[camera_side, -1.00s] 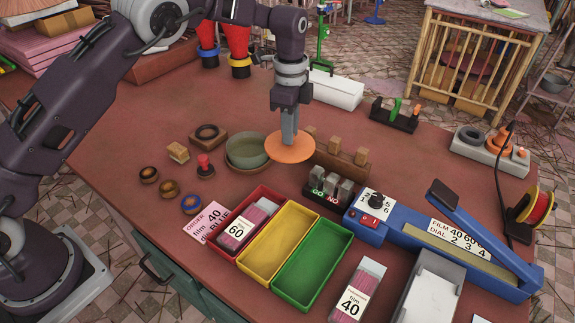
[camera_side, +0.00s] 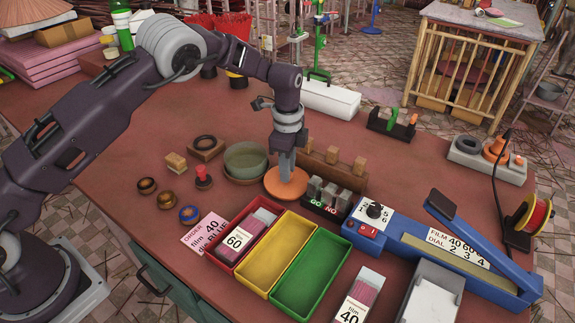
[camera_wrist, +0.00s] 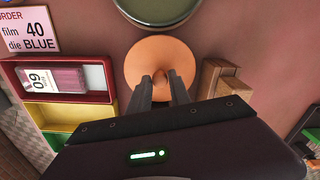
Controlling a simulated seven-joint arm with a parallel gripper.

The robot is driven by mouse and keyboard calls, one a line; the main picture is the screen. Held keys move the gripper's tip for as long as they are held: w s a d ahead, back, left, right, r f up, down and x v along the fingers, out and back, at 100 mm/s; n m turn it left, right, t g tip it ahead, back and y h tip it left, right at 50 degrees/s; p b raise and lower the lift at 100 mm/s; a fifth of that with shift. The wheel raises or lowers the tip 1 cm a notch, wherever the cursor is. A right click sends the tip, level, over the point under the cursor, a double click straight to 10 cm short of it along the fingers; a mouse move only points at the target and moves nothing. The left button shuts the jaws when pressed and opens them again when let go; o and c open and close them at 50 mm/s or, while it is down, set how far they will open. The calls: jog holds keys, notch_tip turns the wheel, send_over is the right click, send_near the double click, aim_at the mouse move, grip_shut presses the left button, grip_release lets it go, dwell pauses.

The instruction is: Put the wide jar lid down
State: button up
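The wide jar lid (camera_side: 272,184), a flat orange disc, lies level at or very near the tabletop; contact with the table is hard to tell. It also shows in the wrist view (camera_wrist: 160,50). My gripper (camera_side: 286,172) points straight down over the lid's middle. The green round jar (camera_side: 246,158) stands just left of and behind the lid, on a brown saucer-like base.
A wooden rack with blocks (camera_side: 335,168) stands close to the lid's right. The GO/NO gauge (camera_side: 325,207) and red (camera_side: 222,252), yellow (camera_side: 258,282) and green (camera_side: 310,275) trays lie in front. Red table shows clear behind the rack.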

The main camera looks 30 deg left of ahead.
jog(key=shift+o, duration=1.3)
notch_tip(320, 180, up, 13)
jog(key=shift+r, duration=0.1)
jog(key=s+a+r+n+t+h, duration=0.1)
jog(key=s+a+r+n+t, duration=0.3)
jog(key=s+r+n, duration=0.95)
jog(key=s+a+f+n+t+y, duration=0.1)
jog(key=s+a, duration=0.1)
jog(key=s, duration=2.1)
jog(key=shift+s+a+f+t, duration=0.15)
jog(key=shift+s+f+t, duration=0.05)
jog(key=shift+t, duration=0.1)
